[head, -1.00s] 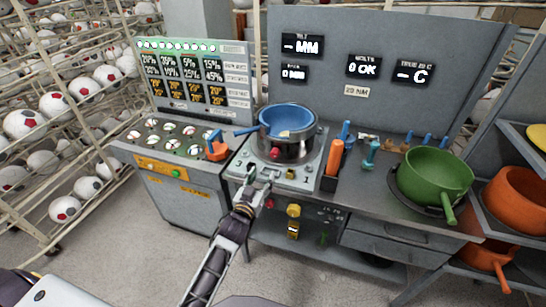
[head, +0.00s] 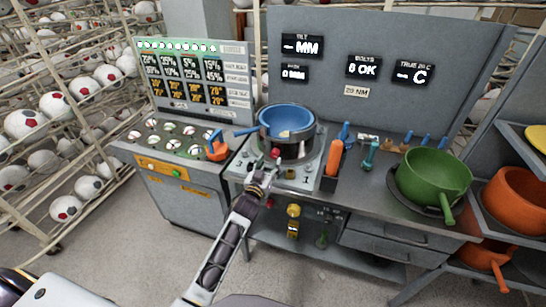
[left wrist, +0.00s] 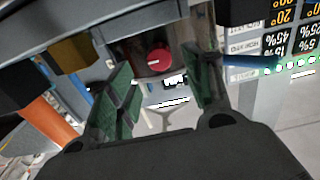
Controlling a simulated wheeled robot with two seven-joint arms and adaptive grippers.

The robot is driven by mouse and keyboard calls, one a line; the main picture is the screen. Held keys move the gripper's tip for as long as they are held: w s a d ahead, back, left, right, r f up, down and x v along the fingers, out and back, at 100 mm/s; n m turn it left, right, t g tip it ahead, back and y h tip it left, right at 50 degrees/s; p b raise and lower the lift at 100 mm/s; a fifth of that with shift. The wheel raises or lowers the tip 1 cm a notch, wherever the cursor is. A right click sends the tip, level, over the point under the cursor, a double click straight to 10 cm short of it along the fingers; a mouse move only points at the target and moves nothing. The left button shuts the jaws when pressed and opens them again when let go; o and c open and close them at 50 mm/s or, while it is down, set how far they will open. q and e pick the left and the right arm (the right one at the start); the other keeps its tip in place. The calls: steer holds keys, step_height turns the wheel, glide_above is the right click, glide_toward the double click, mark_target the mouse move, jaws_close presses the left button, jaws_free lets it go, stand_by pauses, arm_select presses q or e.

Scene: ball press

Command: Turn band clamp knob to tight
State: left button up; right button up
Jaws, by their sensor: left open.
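The red band clamp knob (head: 276,153) sits on the front of the grey metal press (head: 295,150), below a blue pan (head: 286,120). In the left wrist view the round red knob (left wrist: 158,58) shows between and beyond the green-padded fingers. My left gripper (head: 263,169) is close in front of the press, just below and left of the knob. Its fingers (left wrist: 156,78) are apart with nothing held, and I see no clear contact with the knob. Part of the press base is hidden behind the gripper. My right gripper is not in view.
An orange-handled tool (head: 334,157) stands right of the press. A green pan (head: 434,176) is farther right on the bench. A panel cabinet (head: 185,180) with an orange-and-blue item (head: 216,149) stands left. Open floor lies in front.

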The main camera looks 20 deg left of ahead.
mark_target(274, 156)
arm_select(q)
steer(key=shift+w+d, duration=0.1)
steer(key=shift+w, duration=2.4)
steer(key=c, duration=1)
